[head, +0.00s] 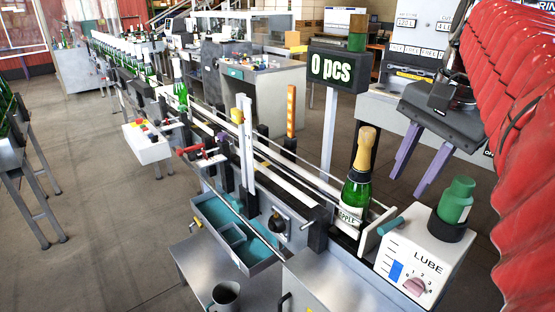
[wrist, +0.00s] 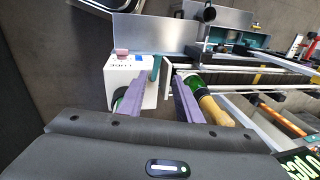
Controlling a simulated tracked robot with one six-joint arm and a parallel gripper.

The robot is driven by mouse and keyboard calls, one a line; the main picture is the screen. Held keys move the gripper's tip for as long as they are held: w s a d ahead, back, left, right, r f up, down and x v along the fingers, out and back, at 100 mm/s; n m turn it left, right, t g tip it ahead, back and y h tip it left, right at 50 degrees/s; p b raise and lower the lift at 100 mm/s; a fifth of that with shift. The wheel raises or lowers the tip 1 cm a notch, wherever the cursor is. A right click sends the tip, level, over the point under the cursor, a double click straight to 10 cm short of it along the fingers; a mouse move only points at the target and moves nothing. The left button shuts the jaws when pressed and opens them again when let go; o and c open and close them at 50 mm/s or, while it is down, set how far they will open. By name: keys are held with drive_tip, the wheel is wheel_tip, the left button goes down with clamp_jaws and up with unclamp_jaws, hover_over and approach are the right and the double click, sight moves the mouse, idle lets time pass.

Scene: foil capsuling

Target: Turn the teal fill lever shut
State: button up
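The teal fill lever (head: 391,225) sticks out from the upper left edge of the white LUBE box (head: 440,247). In the wrist view the lever (wrist: 156,68) shows beside the box (wrist: 113,75), just beyond the fingertips and between their lines. The box has a blue gauge strip, a pink dial (head: 414,286) and a green bottle (head: 457,200) in a black ring on top. My gripper (head: 404,186) hangs above and behind the box with its two purple fingers apart and nothing between them. In the wrist view the fingers (wrist: 160,84) also stand apart.
A gold-topped green champagne bottle (head: 356,188) stands upright on the line left of the lever, near my right finger in the wrist view (wrist: 194,84). A "0 pcs" display (head: 338,67) stands behind it. A teal-lined tray (head: 228,240) and a grey mug (head: 224,296) lie farther left.

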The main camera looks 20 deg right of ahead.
sight(389, 225)
drive_tip(key=shift+s+d+r+m, duration=0.3)
drive_tip(key=shift+d+r+m, duration=0.15)
drive_tip(key=shift+d, duration=0.2)
drive_tip(key=shift+f, duration=0.1)
drive_tip(key=x, duration=1.3)
drive_tip(key=shift+f, duration=0.3)
drive_tip(key=shift+c, duration=0.3)
clamp_jaws()
